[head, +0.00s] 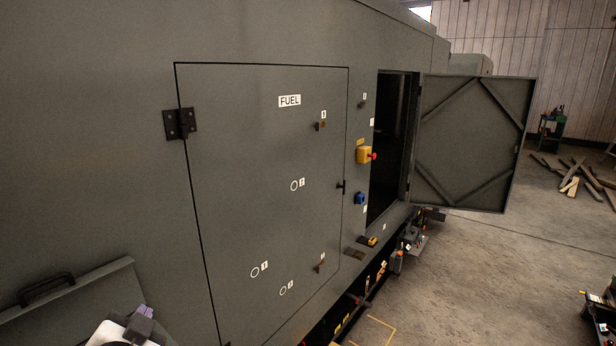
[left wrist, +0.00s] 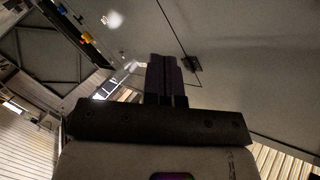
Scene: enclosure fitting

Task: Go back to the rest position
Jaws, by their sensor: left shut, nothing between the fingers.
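My left gripper (head: 143,314) is at the bottom left of the head view, in front of the grey enclosure wall. In the left wrist view its two dark fingers (left wrist: 165,72) are together, with nothing between them. The grey panel marked FUEL (head: 240,190) is closed in its frame, to the right of my left gripper. A black hinge (head: 180,124) sits on its left edge and also shows in the left wrist view (left wrist: 192,63). My right gripper is not in either view.
A door (head: 470,140) stands open at the right of the enclosure. A yellow box with a red button (head: 365,155) sticks out beside the opening. A raised flap with a black handle (head: 46,289) is near my left gripper.

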